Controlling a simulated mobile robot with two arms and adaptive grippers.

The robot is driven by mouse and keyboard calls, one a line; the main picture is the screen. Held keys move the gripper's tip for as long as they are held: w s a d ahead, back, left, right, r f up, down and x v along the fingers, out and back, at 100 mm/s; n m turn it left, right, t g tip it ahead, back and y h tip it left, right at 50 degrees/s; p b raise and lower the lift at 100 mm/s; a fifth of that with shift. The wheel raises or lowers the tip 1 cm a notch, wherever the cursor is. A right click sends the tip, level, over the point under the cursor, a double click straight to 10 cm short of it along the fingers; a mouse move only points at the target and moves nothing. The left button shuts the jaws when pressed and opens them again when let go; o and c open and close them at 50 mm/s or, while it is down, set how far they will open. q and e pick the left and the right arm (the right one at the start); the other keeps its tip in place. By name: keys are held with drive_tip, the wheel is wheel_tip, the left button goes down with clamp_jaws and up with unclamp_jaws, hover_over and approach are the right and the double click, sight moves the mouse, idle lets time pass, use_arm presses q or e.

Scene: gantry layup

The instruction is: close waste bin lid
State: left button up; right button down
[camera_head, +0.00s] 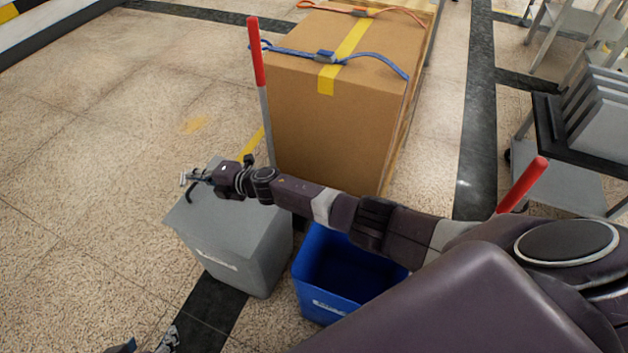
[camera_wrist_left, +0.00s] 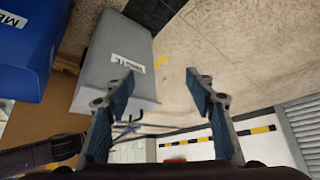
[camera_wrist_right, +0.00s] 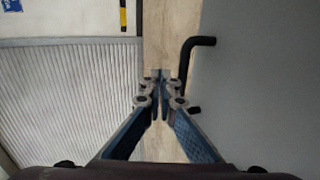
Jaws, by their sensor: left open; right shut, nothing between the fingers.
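The grey waste bin (camera_head: 245,270) stands on the floor left of centre in the head view. Its grey lid (camera_head: 225,222) lies over the top and looks down or nearly down; a small gap cannot be ruled out. The lid's black handle (camera_head: 190,194) is at the left edge. My right gripper (camera_head: 186,179) is shut and empty at that edge, close beside the handle (camera_wrist_right: 195,42); contact is unclear. My left gripper (camera_head: 160,343) is low at the bottom edge. It is open and empty in the left wrist view (camera_wrist_left: 160,80), with the bin (camera_wrist_left: 98,60) beyond it.
An open blue bin (camera_head: 325,300) stands right of the grey one, partly under my right arm. A strapped cardboard box (camera_head: 330,130) stands behind, with red-topped posts (camera_head: 257,55) near it. A grey rack (camera_head: 585,120) is at the right. The floor at left is clear.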

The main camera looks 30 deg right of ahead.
use_arm(q)
drive_tip(key=shift+w+d+r+t, duration=0.25)
drive_tip(key=shift+w+r, duration=0.1)
drive_tip(key=shift+w, duration=0.25)
drive_tip(key=shift+w+d+r+t, duration=0.1)
drive_tip(key=shift+w+r+t, duration=0.2)
drive_tip(key=shift+w, duration=0.25)
use_arm(e)
drive_tip(key=shift+f, duration=0.2)
drive_tip(key=shift+s+d+r, duration=0.25)
drive_tip(key=shift+s+d, duration=0.1)
drive_tip(key=shift+d, duration=0.15)
drive_tip(key=v, duration=1)
drive_tip(key=shift+s, duration=0.4)
